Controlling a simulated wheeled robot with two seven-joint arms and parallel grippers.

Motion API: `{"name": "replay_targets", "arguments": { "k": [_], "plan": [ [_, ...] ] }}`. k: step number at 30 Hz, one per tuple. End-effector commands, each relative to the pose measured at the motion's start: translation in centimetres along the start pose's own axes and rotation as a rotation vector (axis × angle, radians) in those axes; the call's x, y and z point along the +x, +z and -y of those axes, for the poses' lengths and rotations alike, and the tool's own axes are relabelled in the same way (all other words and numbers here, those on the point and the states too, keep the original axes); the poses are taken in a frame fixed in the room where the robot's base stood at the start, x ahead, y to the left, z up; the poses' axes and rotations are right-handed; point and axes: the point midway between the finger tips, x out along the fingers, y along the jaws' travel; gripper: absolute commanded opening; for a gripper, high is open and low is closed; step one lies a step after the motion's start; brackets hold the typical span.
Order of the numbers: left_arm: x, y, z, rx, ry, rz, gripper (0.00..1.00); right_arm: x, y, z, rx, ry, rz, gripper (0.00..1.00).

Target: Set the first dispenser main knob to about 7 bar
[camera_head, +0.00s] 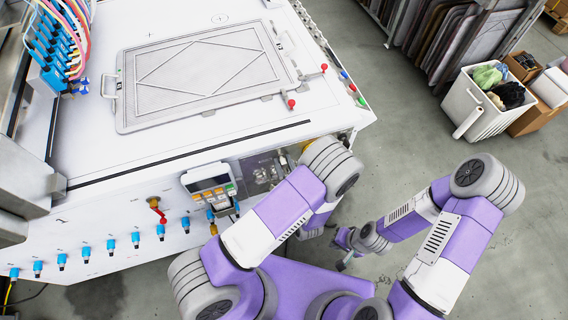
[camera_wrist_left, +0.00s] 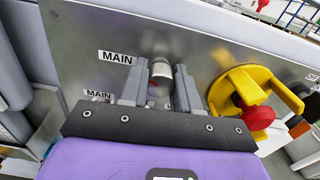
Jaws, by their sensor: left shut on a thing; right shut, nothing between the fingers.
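In the left wrist view, the main knob (camera_wrist_left: 161,68) is a small grey, rounded cylinder on a metal panel, beside a "MAIN" label (camera_wrist_left: 117,58). My left gripper (camera_wrist_left: 157,84) is shut on the knob, with one grey finger on each side of it. In the head view, my left arm hides that gripper and the knob. No pressure reading is legible in either view. My right gripper (camera_head: 343,264) is shut and empty, low over the floor at the right of the machine.
A yellow handle (camera_wrist_left: 238,90) with a red knob (camera_wrist_left: 258,118) stands close to the right of my left gripper. A small display unit (camera_head: 209,184) and several blue fittings line the machine's front. A white bin (camera_head: 487,100) stands on the floor at right.

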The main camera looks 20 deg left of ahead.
Motion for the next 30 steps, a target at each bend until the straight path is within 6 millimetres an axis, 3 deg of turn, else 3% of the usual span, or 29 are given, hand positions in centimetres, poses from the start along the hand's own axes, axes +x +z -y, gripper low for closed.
{"name": "replay_targets", "arguments": {
  "k": [14,30],
  "plan": [
    [-0.1,0.1,0.1,0.141,-0.002,0.001,0.0,-0.7,0.0,0.3,0.0,0.0,0.0,0.0],
    [-0.1,0.1,0.1,0.635,-0.002,0.0,0.0,-2.9,0.1,1.1,0.0,0.0,0.0,0.0]
  ]
}}
